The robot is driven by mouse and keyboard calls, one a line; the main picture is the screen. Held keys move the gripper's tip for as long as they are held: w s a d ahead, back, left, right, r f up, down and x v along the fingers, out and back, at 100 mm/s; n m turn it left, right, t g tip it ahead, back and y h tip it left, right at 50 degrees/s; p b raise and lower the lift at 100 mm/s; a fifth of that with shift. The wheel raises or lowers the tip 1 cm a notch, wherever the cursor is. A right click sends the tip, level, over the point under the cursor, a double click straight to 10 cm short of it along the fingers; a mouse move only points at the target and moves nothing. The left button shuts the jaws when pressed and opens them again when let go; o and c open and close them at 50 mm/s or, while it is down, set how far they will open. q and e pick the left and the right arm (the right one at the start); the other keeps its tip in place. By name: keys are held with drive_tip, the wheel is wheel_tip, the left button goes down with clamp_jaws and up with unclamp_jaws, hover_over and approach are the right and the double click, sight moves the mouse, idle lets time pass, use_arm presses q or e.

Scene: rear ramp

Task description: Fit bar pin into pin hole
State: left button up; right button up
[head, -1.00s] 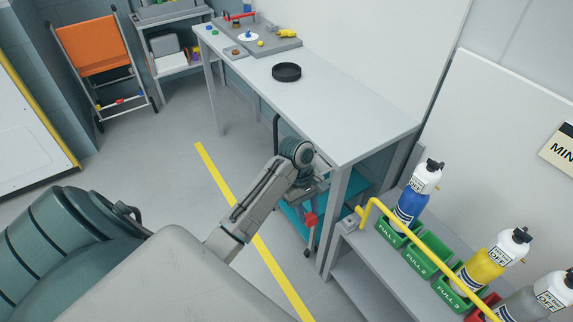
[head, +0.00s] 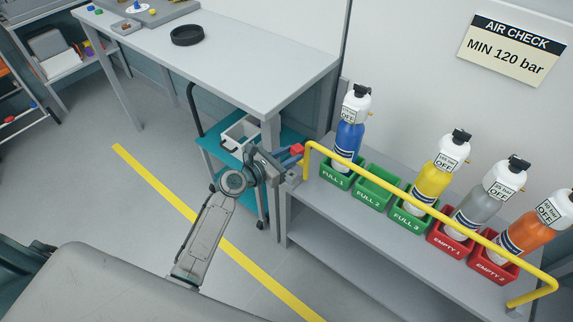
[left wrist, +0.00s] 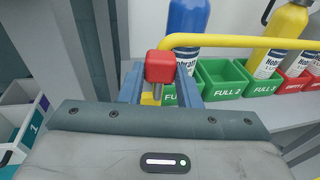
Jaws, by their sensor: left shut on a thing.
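The bar pin (head: 297,150) has a red block head; in the left wrist view its red head (left wrist: 160,66) sits above a short metal shank. My left gripper (head: 288,158) is shut on it, with the blue-grey fingers on either side and the shank pointing down. The pin is by the left end of the yellow bar (head: 420,208), which runs along the front of the bottle rack. I cannot make out the pin hole; the gripper and pin cover that area. My right gripper is not in view.
The rack (head: 350,242) holds green and red bins with blue, yellow, grey and orange bottles; the FULL 2 bin (head: 376,186) is empty. A white table (head: 230,62) and teal cart (head: 218,150) stand close behind and left of the gripper. The floor at left is open.

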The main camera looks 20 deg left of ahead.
use_arm(q)
drive_tip(key=shift+w+a+f+n+t+y+b, duration=0.4)
drive_tip(key=shift+f+n+t+y, duration=0.15)
drive_tip(key=shift+f+t, duration=0.15)
drive_tip(key=shift+w+a+f+n+t+y+b, duration=0.35)
drive_tip(key=shift+f+n+t+y, duration=0.2)
drive_tip(key=shift+t, duration=0.25)
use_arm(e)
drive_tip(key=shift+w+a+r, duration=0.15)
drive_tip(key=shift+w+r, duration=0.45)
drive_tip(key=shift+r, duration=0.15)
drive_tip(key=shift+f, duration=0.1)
